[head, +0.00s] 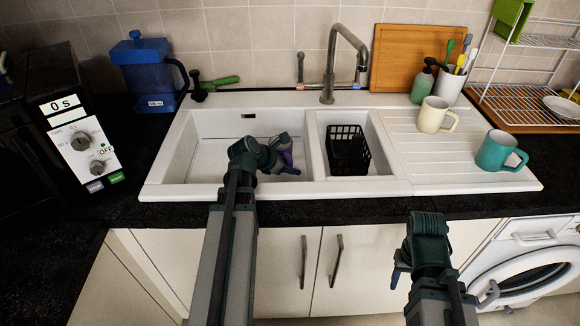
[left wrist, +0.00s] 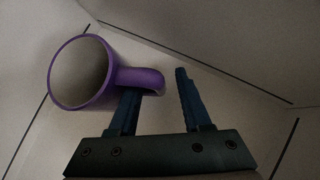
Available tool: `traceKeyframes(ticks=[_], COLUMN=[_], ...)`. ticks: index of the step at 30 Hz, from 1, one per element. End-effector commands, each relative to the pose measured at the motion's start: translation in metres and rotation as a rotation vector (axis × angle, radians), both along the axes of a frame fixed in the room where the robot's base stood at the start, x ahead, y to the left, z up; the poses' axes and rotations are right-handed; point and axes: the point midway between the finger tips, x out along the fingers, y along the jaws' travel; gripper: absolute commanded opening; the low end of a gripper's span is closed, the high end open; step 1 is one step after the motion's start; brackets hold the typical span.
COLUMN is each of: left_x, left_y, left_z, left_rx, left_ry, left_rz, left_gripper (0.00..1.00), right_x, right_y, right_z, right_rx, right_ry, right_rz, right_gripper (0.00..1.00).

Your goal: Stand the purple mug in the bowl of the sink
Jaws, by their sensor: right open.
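The purple mug (left wrist: 71,100) is in the large left bowl of the sink (head: 207,160). Its opening faces the left wrist camera and its handle points toward my left gripper. Whether its base rests flat on the bowl floor is hard to tell. In the head view only bits of purple (head: 287,156) show behind my left gripper (head: 282,163). In the left wrist view my left gripper (left wrist: 157,82) has its fingers apart, with the handle's end between the fingertips and the left fingertip overlapped by the handle. My right gripper (head: 401,270) is open and empty before the cupboards.
A black basket (head: 347,150) sits in the small sink bowl. A cream mug (head: 435,115) and a teal mug (head: 499,151) stand on the drainboard (head: 425,172). The tap (head: 330,75) rises behind the sink. A microwave (head: 85,140) and a blue jug (head: 148,75) stand left.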

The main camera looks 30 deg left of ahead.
Motion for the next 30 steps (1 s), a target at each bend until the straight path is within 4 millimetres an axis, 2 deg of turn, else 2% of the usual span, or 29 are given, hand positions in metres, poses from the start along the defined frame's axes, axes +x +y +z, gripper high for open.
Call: traceKeyframes(ticks=[9, 21, 30], left_x=[-0.001, -0.053, -0.079], left_y=[0.000, 0.014, 0.022], left_z=[0.007, 0.062, 0.085], left_rx=[0.000, -0.001, 0.000], left_ry=[0.000, 0.000, 0.000], left_rz=[0.000, 0.003, 0.001], left_gripper=[0.48, 0.48, 0.48], right_x=[0.000, 0.000, 0.000], right_y=[0.000, 0.000, 0.000], right_z=[0.007, 0.062, 0.085], right_rx=[0.000, 0.000, 0.000], right_ry=[0.000, 0.000, 0.000], right_rz=[0.000, -0.001, -0.001], right_gripper=[0.50, 0.50, 0.50])
